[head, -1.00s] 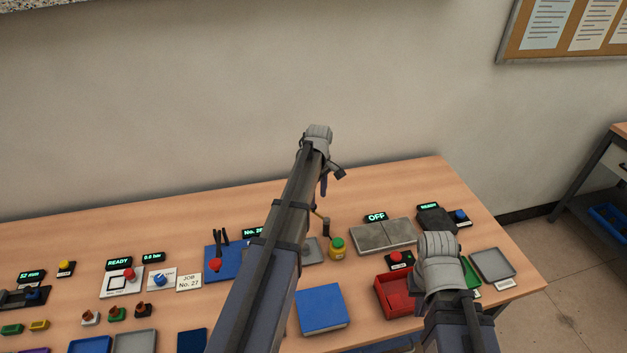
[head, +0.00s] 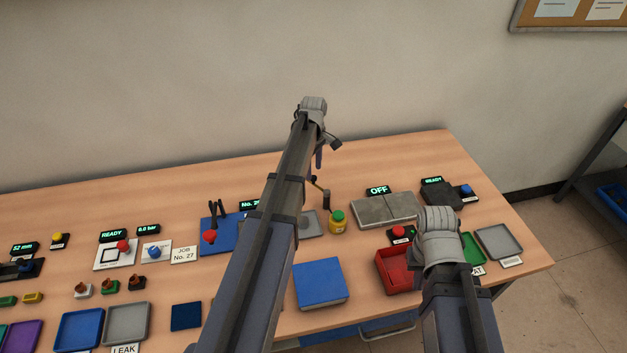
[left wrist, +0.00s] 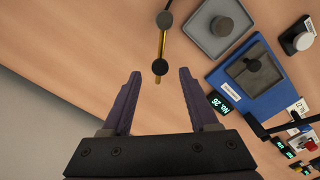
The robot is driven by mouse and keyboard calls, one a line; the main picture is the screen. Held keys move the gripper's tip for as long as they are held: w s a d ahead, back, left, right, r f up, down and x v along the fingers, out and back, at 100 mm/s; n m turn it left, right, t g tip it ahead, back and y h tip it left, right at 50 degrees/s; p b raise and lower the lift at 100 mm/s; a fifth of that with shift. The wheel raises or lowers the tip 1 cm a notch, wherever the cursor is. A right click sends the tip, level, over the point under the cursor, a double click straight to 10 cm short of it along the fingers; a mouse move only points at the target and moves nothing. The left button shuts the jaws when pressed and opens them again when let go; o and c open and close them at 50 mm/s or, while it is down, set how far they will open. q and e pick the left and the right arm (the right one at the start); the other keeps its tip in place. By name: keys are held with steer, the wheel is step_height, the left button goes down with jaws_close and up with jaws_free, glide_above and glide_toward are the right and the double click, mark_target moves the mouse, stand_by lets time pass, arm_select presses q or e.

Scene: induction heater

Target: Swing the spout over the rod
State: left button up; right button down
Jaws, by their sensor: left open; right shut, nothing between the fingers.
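The spout looks like a thin brass tube with dark knobs. In the left wrist view the spout (left wrist: 162,42) runs up from between the fingertips, and in the head view the spout (head: 319,186) meets a dark upright post (head: 326,200). My left gripper (left wrist: 160,73) is open, with the near dark knob between its fingertips and a gap on each side. In the head view my left gripper (head: 319,158) is above the back of the table, partly behind its own arm. I cannot make out the rod. My right gripper's fingers are hidden behind my right wrist.
A grey tray with a round grey piece (left wrist: 222,27) is beside the spout. A blue base (left wrist: 245,83) is at its right in the wrist view. A yellow jar with a green lid (head: 337,222), a grey plate (head: 372,211) and a red bin (head: 393,277) stand nearby.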

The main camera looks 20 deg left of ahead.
arm_select(q)
steer(key=shift+f+b, duration=0.95)
steer(key=shift+f, duration=0.55)
arm_select(e)
step_height(320, 180, down, 3)
steer(key=shift+r, duration=0.1)
arm_select(q)
steer(key=shift+r, duration=0.1)
steer(key=shift+c, duration=0.2)
jaws_close()
